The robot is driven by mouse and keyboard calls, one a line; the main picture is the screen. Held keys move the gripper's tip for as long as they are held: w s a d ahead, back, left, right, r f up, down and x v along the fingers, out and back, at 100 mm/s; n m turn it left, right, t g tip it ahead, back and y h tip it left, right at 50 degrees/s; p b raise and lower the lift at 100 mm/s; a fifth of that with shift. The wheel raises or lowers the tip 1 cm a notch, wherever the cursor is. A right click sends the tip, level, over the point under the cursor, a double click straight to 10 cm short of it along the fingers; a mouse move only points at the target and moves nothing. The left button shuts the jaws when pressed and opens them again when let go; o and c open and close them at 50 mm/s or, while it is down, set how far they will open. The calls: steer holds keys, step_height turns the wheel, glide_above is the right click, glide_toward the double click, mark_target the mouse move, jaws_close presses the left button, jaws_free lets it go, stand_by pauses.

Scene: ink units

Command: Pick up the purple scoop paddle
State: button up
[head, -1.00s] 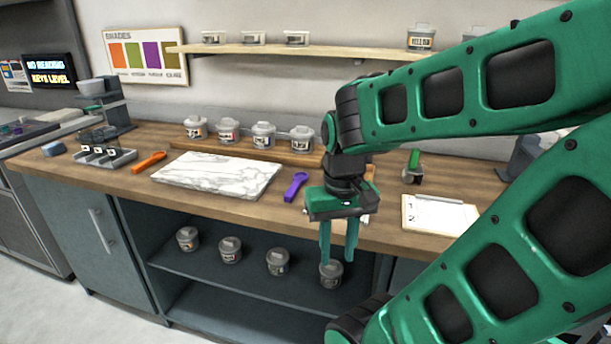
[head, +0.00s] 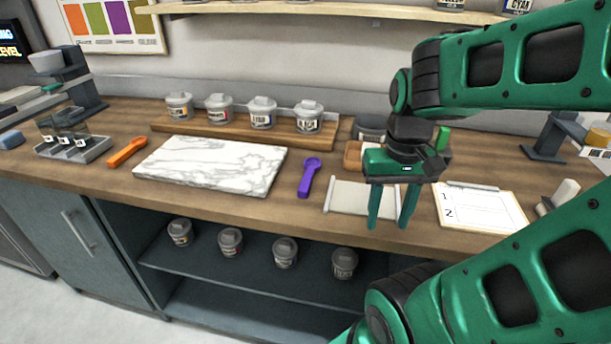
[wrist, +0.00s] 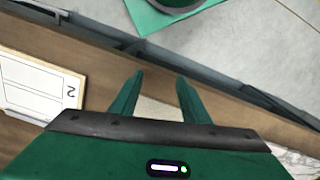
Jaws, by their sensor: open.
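The purple scoop paddle (head: 309,177) lies flat on the wooden counter in the head view, just right of the white marble slab. Its round end points to the back and its handle to the front. My gripper (head: 389,224) is open and empty, to the right of the paddle near the counter's front edge, with its fingers pointing down. In the wrist view my gripper (wrist: 158,78) shows both fingers apart with nothing between them. The paddle does not show in the wrist view.
The marble slab (head: 208,165) and an orange scoop (head: 127,151) lie to the left. Lidded jars stand on a wooden riser (head: 240,130) behind. A clipboard (head: 482,210) lies right.

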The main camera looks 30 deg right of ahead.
steer(key=w+r+m, duration=0.1)
steer(key=w+r, duration=0.4)
steer(key=w, duration=0.6)
steer(key=r+m, duration=0.1)
steer(key=r, duration=0.1)
glide_above(306, 178)
steer(key=f, duration=0.5)
steer(key=shift+s+a+f, duration=0.1)
steer(key=shift+s+a, duration=0.15)
steer(key=shift+w+d+f, duration=0.1)
steer(key=shift+d+f, duration=0.05)
steer(key=shift+f, duration=1.2)
steer(key=shift+w+d+f, duration=0.1)
steer(key=shift+f, duration=1.2)
jaws_close()
